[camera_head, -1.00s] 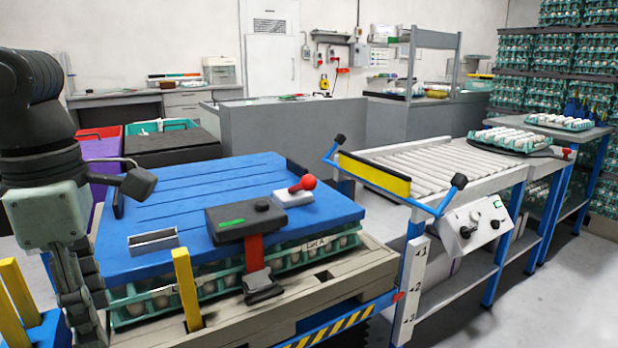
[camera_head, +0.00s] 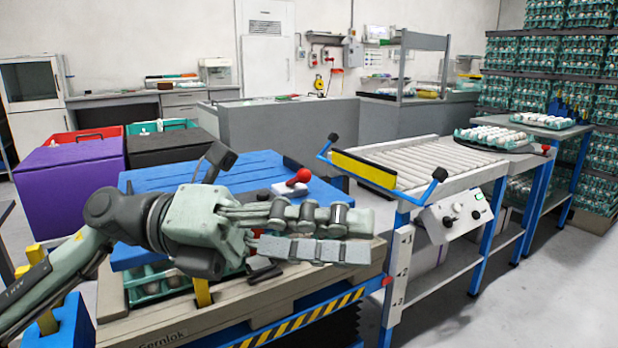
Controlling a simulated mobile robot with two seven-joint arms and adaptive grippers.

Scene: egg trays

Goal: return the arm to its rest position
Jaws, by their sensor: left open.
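My left arm comes in from the lower left and reaches across the front of the blue-topped stack. My left gripper (camera_head: 352,236) points right, with its fingers apart and nothing between them. It hangs in front of the blue lid (camera_head: 160,180) and hides much of the lid's front. Below it, part of an egg tray (camera_head: 150,284) with eggs shows on the wooden pallet (camera_head: 130,326). My right gripper is not in view.
A roller conveyor (camera_head: 410,160) with a control box (camera_head: 455,213) stands to the right. Egg trays (camera_head: 495,138) sit at its far end, beside tall racks of trays. Purple (camera_head: 70,180) and black bins (camera_head: 155,149) stand at the left. Floor at the lower right is clear.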

